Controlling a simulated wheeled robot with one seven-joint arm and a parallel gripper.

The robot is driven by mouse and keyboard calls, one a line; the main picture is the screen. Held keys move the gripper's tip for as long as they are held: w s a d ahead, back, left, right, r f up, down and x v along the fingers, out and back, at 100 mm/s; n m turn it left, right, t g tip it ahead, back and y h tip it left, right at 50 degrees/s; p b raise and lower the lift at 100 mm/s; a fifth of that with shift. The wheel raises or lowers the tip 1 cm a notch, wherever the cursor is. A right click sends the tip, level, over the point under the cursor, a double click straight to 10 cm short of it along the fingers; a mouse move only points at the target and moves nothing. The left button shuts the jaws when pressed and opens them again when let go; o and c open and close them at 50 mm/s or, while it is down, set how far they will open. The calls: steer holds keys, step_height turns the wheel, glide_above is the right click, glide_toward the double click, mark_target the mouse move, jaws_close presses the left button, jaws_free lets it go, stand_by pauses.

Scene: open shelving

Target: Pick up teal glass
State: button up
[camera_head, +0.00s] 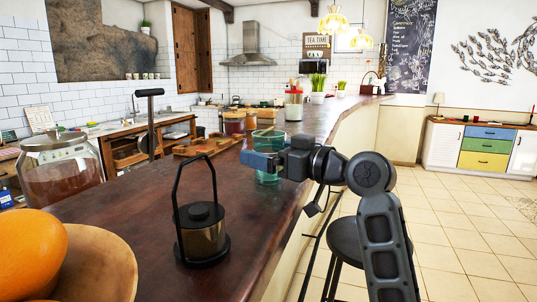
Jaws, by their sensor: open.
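The teal glass (268,178) is a translucent tumbler standing upright on the dark wooden counter (140,208), near its right edge. My gripper (258,160) reaches in from the right, level with the upper part of the glass, and covers part of it. The jaws are open. The bluish finger part overlaps the glass in this view. I cannot tell whether the fingers are around the glass or in front of it, or whether they touch it.
A black-framed lantern (201,235) stands nearer on the counter. A bowl (100,268) with oranges (28,252) and a large glass jar (62,172) are at the left. Wooden boards (207,146) and jars lie beyond the glass. A stool (345,240) stands right of the counter.

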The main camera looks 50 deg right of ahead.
steer(key=shift+c, duration=0.4)
steer(key=c, duration=1)
steer(key=shift+c, duration=0.4)
steer(key=shift+r, duration=0.1)
